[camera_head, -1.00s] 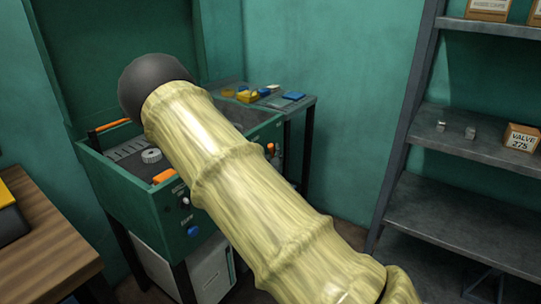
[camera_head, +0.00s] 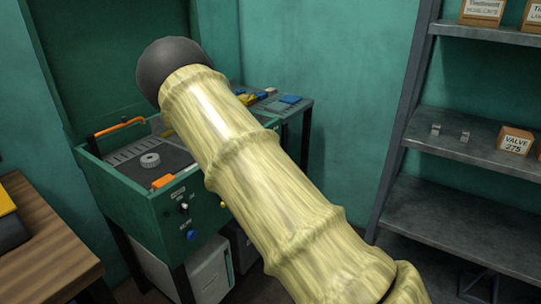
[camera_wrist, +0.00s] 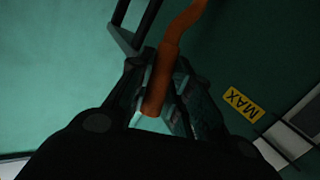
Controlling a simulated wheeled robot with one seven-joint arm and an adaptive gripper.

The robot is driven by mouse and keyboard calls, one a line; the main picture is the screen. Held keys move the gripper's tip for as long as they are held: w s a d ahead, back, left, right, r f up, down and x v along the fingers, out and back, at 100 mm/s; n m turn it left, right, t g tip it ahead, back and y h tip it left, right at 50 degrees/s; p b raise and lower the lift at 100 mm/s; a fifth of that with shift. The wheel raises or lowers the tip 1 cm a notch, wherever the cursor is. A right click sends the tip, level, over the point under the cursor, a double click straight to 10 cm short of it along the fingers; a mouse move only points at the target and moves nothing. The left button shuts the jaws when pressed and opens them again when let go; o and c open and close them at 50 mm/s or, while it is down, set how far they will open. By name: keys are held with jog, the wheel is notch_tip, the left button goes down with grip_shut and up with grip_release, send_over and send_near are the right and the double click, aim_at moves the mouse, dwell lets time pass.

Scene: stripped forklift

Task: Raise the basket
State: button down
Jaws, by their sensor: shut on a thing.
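In the head view a green machine (camera_head: 165,215) has a dark slotted top, with an orange bar (camera_head: 120,127) on a dark frame at its back left and an orange piece (camera_head: 163,181) at its front edge. I cannot tell which part is the basket; my arm covers the machine's right side. My gripper is hidden in the head view. In the wrist view my gripper (camera_wrist: 158,100) is shut on an orange curved handle (camera_wrist: 175,35), which runs up between the fingers. What the handle joins is out of view.
A yellow MAX label (camera_wrist: 243,104) is on a dark green surface beside my gripper. A grey shelf (camera_head: 465,150) with boxes stands at the right. A wooden table (camera_head: 50,240) is at the lower left. Small yellow and blue items lie on a side stand (camera_head: 292,104) behind my arm.

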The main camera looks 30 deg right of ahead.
jog(key=shift+w+d+r+g+y+p, duration=0.15)
jog(key=shift+w+d+r+y+p, duration=0.15)
jog(key=shift+r+p, duration=0.15)
jog(key=shift+w+d+r+g+y+p, duration=0.2)
jog(key=shift+w+r+p, duration=0.1)
jog(key=shift+r+p, duration=0.1)
jog(key=w+d+f+m+g+y+p, duration=0.1)
jog(key=w+d+m+g+y+p, duration=0.2)
jog(key=d, duration=0.7)
jog(key=shift+w+d+f+m+g+y+p, duration=0.15)
jog(key=shift+w+f+m+g+y+p, duration=0.2)
jog(key=shift+w+g+y+p, duration=1.05)
jog(key=shift+s+f+t+y+p, duration=0.1)
jog(key=shift+s+t+y+p, duration=0.35)
jog(key=shift+s+y+p, duration=0.2)
jog(key=shift+s, duration=0.1)
